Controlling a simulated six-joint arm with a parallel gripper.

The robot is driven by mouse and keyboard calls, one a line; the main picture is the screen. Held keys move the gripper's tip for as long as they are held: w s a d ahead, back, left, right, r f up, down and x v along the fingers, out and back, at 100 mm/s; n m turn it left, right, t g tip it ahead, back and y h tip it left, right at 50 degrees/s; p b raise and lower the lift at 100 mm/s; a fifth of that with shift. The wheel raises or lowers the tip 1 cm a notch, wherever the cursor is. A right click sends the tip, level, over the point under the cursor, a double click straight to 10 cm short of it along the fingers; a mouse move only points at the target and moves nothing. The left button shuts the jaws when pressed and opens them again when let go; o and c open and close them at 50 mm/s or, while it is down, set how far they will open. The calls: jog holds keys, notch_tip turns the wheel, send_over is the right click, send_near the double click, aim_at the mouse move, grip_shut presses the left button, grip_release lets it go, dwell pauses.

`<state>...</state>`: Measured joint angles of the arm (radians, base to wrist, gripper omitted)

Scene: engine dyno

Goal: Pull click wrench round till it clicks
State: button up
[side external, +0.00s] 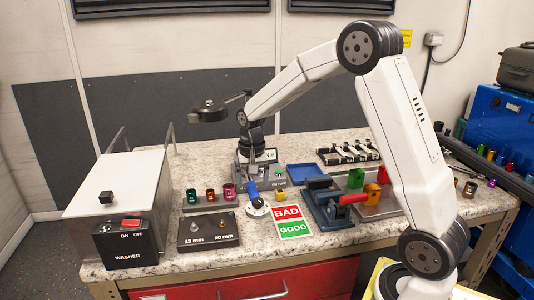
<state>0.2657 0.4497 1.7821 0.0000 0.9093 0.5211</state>
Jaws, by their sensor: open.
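A small tool with a blue handle (252,189) and a white round part (257,208) is on the bench, left of the BAD/GOOD card. I cannot tell for sure whether it is the click wrench. My gripper (250,152) hangs down from the wrist over the middle of the bench, in front of a grey unit (270,157). It is open, but its fingertips are small and dark against that unit. I cannot tell how far it is from the blue handle. No bolt under a wrench can be made out.
A washer box (112,185) stands at left. A dark 13 mm/10 mm block (208,231), coloured cups (211,195) and the BAD/GOOD card (290,221) lie in front. A blue vise with a red handle (352,198) and a blue tray (303,171) are at right.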

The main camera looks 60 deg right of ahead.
jog(key=shift+r, duration=2.1)
jog(key=s+a+f+n+t, duration=0.1)
jog(key=s+a+f+n, duration=0.3)
jog(key=s+a, duration=0.2)
jog(key=s+a+f+n+t, duration=0.1)
jog(key=s+a+f+n, duration=0.2)
jog(key=s, duration=0.6)
jog(key=a+n, duration=0.2)
jog(key=a, duration=0.1)
jog(key=shift+s+f+t, duration=0.25)
jog(key=shift+f+t, duration=0.05)
jog(key=shift+f, duration=0.05)
